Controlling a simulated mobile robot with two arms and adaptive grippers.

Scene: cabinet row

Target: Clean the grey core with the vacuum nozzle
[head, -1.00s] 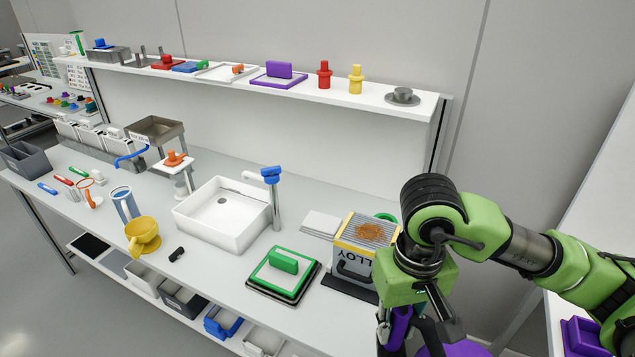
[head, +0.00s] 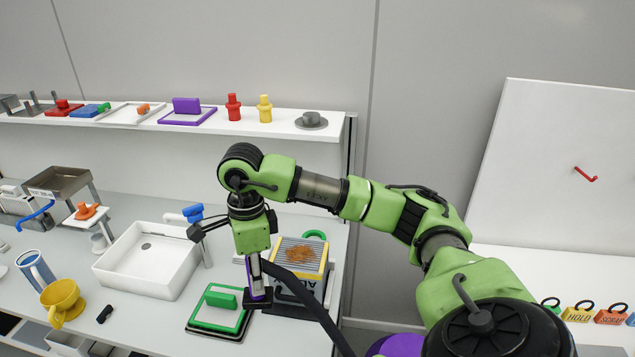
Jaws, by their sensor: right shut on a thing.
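The grey core (head: 312,247) is the ribbed top of a yellow-framed box marked with dark letters, beside the sink. Brown dirt (head: 298,255) lies on its slats. My right gripper (head: 257,275) points down just left of the box and is shut on the purple-bodied vacuum nozzle (head: 257,290). The nozzle's wide black foot hangs at the lower end, in front of the green-framed panel's right edge. A black hose (head: 318,312) runs from it down to the right, crossing the box front. A purple round body (head: 398,346) shows partly behind my arm. My left gripper is out of view.
A green-framed panel with a green handle (head: 220,298) lies left of the nozzle. The white sink (head: 125,283) with a blue-topped tap is farther left. The shelf (head: 340,126) runs behind. Coloured tags stand at the lower right.

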